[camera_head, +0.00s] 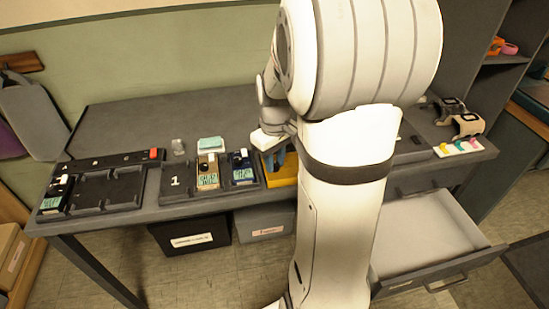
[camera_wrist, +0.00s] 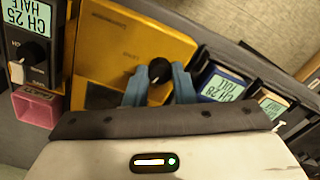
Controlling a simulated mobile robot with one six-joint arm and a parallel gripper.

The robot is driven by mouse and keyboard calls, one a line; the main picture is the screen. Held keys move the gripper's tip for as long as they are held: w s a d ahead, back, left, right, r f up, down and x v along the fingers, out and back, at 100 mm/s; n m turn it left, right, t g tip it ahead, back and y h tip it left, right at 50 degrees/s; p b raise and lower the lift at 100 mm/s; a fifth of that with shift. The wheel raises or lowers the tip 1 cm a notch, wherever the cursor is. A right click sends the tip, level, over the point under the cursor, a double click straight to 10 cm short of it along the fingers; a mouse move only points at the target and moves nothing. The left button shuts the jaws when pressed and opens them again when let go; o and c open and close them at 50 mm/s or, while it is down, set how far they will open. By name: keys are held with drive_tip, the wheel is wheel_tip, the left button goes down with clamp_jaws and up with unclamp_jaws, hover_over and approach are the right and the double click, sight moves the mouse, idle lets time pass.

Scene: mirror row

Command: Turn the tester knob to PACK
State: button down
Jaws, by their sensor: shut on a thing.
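The tester is a yellow box, (camera_wrist: 112,40) in the wrist view, with a black round knob (camera_wrist: 159,68) on its face. My gripper (camera_wrist: 160,76) has its two blue fingers on either side of the knob and is shut on it. The lettering on the tester is too small to read, and I cannot tell which mark the knob points to. In the head view my arm hides most of the tester; a strip of its yellow side (camera_head: 283,180) shows below my gripper (camera_head: 273,158).
In the wrist view, a black radio reading CH 25 HALF (camera_wrist: 36,52) and a pink open box (camera_wrist: 36,108) are left of the tester. A blue radio (camera_wrist: 222,86) and a tan radio (camera_wrist: 270,104) are right. A drawer (camera_head: 430,235) stands open below the bench.

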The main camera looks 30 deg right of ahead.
sight(275, 164)
drive_tip(key=m+p, duration=0.1)
drive_tip(key=m, duration=0.4)
drive_tip(key=shift+m, duration=0.4)
idle(0.3)
drive_tip(key=c, duration=1.2)
unclamp_jaws()
drive_tip(key=shift+r, duration=0.1)
wheel_tip(275, 164, up, 8)
drive_tip(key=shift+f+p, duration=0.2)
drive_tip(key=shift+p, duration=0.3)
